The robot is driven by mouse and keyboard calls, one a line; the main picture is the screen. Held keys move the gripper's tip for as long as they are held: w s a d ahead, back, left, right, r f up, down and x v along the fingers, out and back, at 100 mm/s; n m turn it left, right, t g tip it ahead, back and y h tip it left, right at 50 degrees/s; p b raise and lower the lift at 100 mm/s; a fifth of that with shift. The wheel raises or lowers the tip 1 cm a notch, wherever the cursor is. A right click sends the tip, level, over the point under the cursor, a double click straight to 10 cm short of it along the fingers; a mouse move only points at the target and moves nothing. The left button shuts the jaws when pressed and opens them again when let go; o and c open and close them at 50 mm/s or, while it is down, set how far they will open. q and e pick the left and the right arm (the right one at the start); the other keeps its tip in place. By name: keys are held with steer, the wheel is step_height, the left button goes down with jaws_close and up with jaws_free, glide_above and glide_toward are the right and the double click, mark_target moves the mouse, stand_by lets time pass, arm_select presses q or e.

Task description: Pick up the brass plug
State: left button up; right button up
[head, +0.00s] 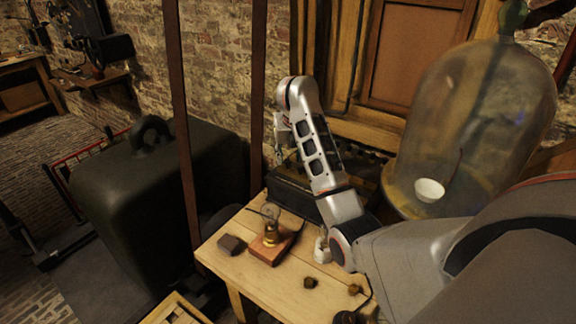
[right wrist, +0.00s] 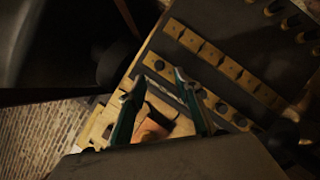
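Several brass pieces sit in rows on top of a dark box (right wrist: 220,45) in the right wrist view; some look like plugs (right wrist: 290,22) near the upper right. I cannot tell which one is the brass plug. The box (head: 295,195) also shows in the head view at the back of the wooden table, partly hidden by my right arm. My right gripper (head: 279,155) hangs above the box's left end. In the right wrist view its fingers (right wrist: 157,82) are apart with nothing held between them. My left gripper is not in view.
A glass bell jar (head: 470,120) stands at the right. A large dark weight (head: 150,200) stands left.

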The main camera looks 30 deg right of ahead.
mark_target(288, 162)
steer(key=shift+w+x, duration=0.2)
steer(key=shift+x, duration=1.05)
steer(key=shift+w+x, duration=0.15)
steer(key=shift+x, duration=1.1)
steer(key=shift+d+r, duration=0.1)
steer(key=shift+r, duration=0.05)
jaws_close()
